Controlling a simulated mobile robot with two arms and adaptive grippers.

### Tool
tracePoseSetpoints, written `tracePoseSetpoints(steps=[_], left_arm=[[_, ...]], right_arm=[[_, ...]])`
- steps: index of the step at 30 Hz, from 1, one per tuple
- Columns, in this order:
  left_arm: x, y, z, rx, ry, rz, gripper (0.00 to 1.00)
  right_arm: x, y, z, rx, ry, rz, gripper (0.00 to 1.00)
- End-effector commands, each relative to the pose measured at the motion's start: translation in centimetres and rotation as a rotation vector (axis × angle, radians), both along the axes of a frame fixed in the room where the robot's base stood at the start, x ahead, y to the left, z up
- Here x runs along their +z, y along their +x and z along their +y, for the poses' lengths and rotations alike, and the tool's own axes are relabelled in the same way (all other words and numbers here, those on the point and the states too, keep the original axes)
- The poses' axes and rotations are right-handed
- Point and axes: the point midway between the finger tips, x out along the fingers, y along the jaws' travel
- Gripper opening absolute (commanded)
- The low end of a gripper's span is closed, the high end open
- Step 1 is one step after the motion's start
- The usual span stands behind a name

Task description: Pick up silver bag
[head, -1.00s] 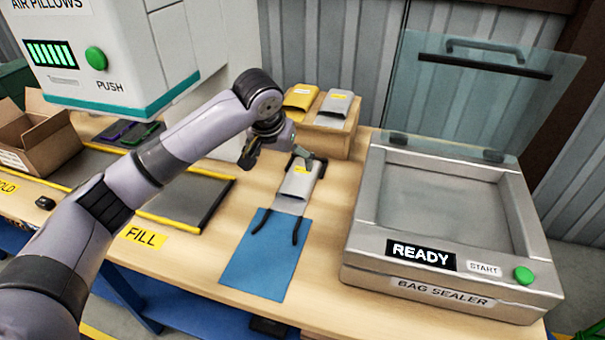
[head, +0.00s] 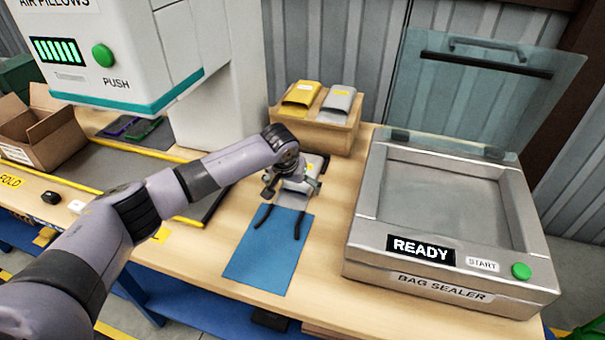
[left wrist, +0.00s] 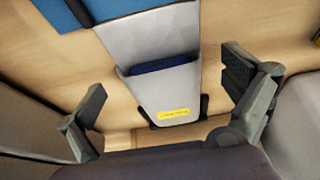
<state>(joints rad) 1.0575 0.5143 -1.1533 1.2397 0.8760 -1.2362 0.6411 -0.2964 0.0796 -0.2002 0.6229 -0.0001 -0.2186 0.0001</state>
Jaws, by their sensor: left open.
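A silver bag (head: 313,162) with a yellow label lies on the table just behind the blue mat, partly hidden by my left gripper in the head view. In the left wrist view the silver bag (left wrist: 165,92) lies between the fingers, with something dark blue (left wrist: 160,64) at its open mouth. My left gripper (head: 292,187) is open over the bag, one finger on each side. In the left wrist view the gripper (left wrist: 165,105) shows gaps between both fingers and the bag. My right gripper is not in view.
A wooden box (head: 312,134) behind holds a yellow bag (head: 301,93) and another silver bag (head: 341,102). Black prongs reach onto the blue mat (head: 262,262). The bag sealer (head: 355,250), lid raised, stands right. An open carton (head: 62,145) is far left.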

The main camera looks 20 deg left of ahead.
Motion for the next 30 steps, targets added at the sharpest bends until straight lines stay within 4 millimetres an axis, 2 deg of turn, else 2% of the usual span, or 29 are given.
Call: tracePoseSetpoints(steps=[9,30], left_arm=[[-0.52,0.23,0.02,0.0,0.0,-0.001,0.98],[-0.5,0.22,0.03,0.0,0.0,0.0,0.51]], right_arm=[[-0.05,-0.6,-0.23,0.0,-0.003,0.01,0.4],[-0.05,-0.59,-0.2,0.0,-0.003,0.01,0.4]])
